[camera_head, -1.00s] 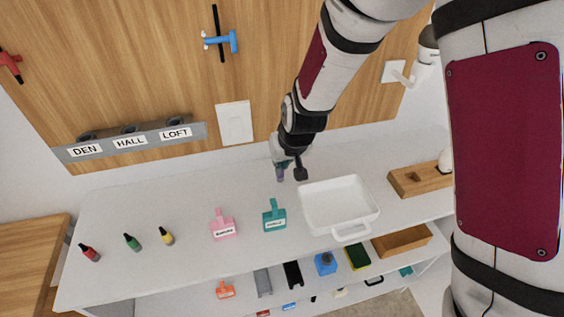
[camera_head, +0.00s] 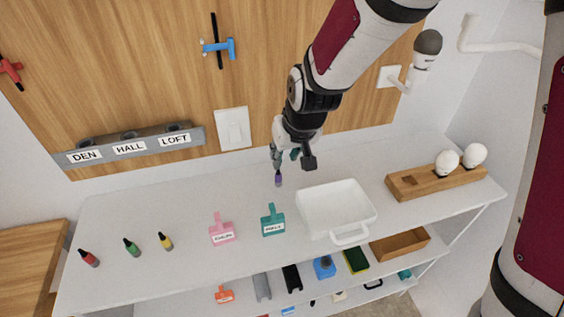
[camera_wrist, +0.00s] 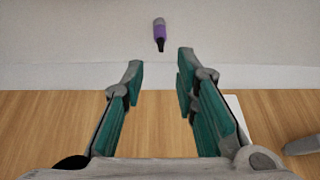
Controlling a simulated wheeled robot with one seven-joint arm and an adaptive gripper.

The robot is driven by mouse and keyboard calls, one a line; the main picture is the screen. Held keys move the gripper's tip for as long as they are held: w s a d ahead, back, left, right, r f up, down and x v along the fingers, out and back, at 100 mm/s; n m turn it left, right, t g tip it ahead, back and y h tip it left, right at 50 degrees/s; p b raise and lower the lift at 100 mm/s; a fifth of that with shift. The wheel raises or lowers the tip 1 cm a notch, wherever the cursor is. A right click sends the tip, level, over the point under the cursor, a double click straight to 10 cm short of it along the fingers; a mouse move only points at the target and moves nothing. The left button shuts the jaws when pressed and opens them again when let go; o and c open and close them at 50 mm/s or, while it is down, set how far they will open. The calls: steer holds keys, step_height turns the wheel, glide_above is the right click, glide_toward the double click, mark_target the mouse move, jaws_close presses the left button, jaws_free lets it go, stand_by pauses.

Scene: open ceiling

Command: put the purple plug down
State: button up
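In the wrist view the plug (camera_wrist: 159,36) has a grey end and a dark tip and lies beyond my fingertips, touching neither. My gripper (camera_head: 285,157) is above and behind the plug in the head view. In the wrist view my gripper (camera_wrist: 160,72) is open, with its two teal fingers apart and nothing between them.
A labelled socket rail (camera_head: 130,145) and a white switch (camera_head: 233,128) are on the wooden wall.

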steer(key=s+d+r+m, duration=0.1)
steer(key=s+d+r, duration=0.35)
steer(key=r, duration=0.25)
steer(key=s+d+r+m, duration=0.1)
steer(key=s+d+r, duration=0.3)
steer(key=d+r, duration=0.25)
steer(key=s+d+r+m+h, duration=0.1)
steer(key=s+d+r, duration=0.1)
steer(key=s+d, duration=0.2)
steer(key=s+d+r+t+h, duration=0.1)
steer(key=s+d+r, duration=0.2)
steer(key=s, duration=0.7)
steer(key=shift+d+r+m, duration=0.15)
steer(key=shift+d+m, duration=0.2)
steer(key=shift+m, duration=0.05)
